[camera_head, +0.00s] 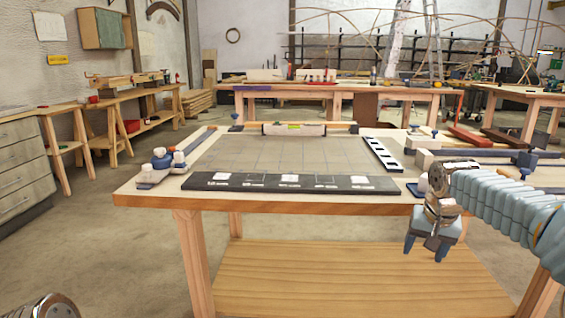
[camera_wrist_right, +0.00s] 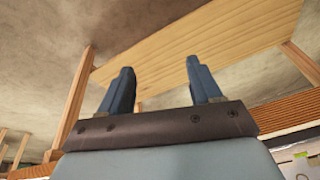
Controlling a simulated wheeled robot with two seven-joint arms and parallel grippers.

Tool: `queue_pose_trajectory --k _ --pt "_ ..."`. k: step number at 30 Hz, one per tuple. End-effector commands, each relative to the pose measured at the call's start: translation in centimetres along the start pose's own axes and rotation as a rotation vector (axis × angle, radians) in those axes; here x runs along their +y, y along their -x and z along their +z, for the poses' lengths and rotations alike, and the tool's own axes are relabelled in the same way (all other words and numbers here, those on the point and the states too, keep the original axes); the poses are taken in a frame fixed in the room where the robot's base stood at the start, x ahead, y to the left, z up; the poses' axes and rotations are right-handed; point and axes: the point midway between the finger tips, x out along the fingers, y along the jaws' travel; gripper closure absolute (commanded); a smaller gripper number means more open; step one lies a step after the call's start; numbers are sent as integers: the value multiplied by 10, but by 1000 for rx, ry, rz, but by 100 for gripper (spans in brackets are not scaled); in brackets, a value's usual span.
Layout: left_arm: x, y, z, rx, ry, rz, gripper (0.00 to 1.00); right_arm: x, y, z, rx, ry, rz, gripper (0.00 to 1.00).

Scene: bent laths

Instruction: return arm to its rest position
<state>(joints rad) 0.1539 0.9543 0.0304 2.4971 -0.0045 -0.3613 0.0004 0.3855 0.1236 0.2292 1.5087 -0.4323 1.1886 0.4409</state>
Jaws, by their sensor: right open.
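My right gripper (camera_head: 425,247) hangs at the front right edge of the wooden workbench (camera_head: 330,199), with its fingers pointing down. It is open and empty. In the right wrist view its two blue fingers (camera_wrist_right: 160,85) stand apart with nothing between them, and the bench's lower shelf (camera_wrist_right: 200,45) shows beyond them. My right arm (camera_head: 500,205) comes in from the right in a pale blue ribbed sleeve. My left gripper is not in view; a rounded metal part shows at the bottom left corner of the head view.
A dark strip with white patches (camera_head: 290,183) lies along the bench's front, before a gridded grey board (camera_head: 280,153). Blue and white clamp-like pieces (camera_head: 160,165) sit at the left. Bars and blocks crowd the right side (camera_head: 480,155). The floor left of the bench is clear.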

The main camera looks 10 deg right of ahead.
Motion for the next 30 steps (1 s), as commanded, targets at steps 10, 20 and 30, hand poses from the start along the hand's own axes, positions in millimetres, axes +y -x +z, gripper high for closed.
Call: queue_pose_trajectory --k 10,20,30 --pt "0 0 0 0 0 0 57 -132 -240 139 -201 260 -281 36" --pt "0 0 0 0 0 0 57 -151 -347 368 -338 329 -382 36" --pt "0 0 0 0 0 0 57 -135 -352 420 -354 346 -365 36"
